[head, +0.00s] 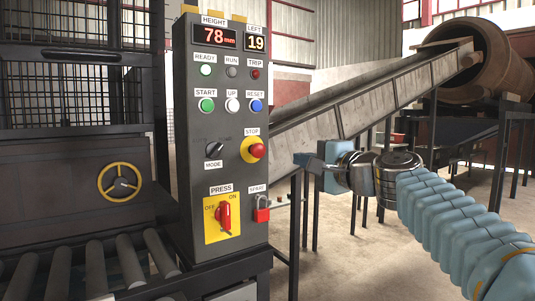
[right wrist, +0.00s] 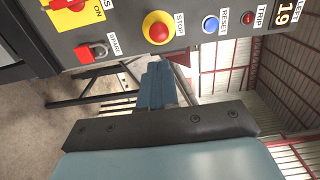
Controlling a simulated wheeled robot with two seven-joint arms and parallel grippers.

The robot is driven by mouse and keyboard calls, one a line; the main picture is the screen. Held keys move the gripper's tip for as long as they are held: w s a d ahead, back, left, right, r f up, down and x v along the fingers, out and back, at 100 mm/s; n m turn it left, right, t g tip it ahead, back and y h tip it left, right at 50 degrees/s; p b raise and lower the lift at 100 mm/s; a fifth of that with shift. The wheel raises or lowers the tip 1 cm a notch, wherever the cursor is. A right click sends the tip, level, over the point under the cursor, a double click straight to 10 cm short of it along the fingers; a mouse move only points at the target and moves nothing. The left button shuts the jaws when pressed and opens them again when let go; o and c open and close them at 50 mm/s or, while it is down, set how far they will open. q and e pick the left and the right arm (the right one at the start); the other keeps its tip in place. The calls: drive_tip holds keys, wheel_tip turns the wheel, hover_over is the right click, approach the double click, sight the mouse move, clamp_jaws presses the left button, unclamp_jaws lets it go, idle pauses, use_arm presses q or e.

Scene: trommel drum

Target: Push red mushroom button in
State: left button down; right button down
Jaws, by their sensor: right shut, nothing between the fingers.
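The red mushroom button (head: 257,151) sticks out from a yellow round plate under the STOP label on the grey control panel (head: 190,133). In the right wrist view the red button (right wrist: 158,32) is at the top middle, on its yellow plate. My right gripper (head: 302,159) is to the right of the button in the head view, pointing left, apart from it and the panel. Its fingers are shut and empty; they also show in the right wrist view (right wrist: 160,85), below the button. My left gripper is not in view.
Near the button are a blue RESET button (head: 255,106), a red padlock (head: 261,209) and a red PRESS switch (head: 224,217). A sloping conveyor (head: 350,105) runs behind my right gripper to a drum (head: 497,58). Rollers (head: 95,268) lie at lower left.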

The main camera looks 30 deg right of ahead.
sight(260, 151)
drive_tip(key=w+p, duration=0.2)
drive_tip(key=w, duration=0.2)
drive_tip(key=w+p, duration=0.2)
drive_tip(key=w, duration=0.2)
drive_tip(key=w+a+p, duration=0.1)
drive_tip(key=w+p, duration=0.1)
drive_tip(key=w, duration=0.3)
drive_tip(key=shift+r, duration=0.15)
drive_tip(key=shift+w+f, duration=0.2)
drive_tip(key=shift+w, duration=0.3)
